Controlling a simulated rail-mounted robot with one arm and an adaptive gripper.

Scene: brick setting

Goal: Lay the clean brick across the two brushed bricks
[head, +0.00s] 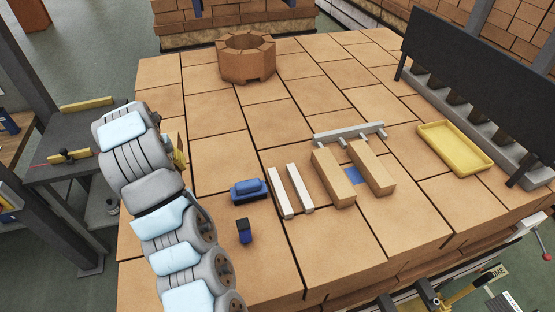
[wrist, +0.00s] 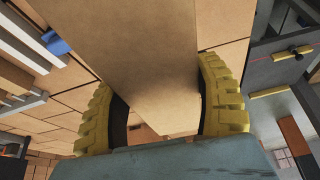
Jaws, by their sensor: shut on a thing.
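Two tan bricks lie parallel on the paved top in the head view, a left one (head: 333,178) and a right one (head: 371,167), with a gap between them. I cannot make out any brushed coating on them. My gripper (wrist: 158,80) has yellow ribbed fingers on both sides of a plain tan brick (wrist: 165,45) in the wrist view and is shut on it. In the head view my arm hangs over the left edge of the paved top, well left of the two bricks. There, my own arm hides most of the gripper and the held brick.
Two pale bars (head: 290,190), a blue brush-like tool (head: 248,190) and a small blue-black item (head: 243,231) lie left of the bricks. A grey rail (head: 349,132) stands behind them. A yellow tray (head: 487,167) is right, a brick ring (head: 246,62) far back. Free paving lies in front.

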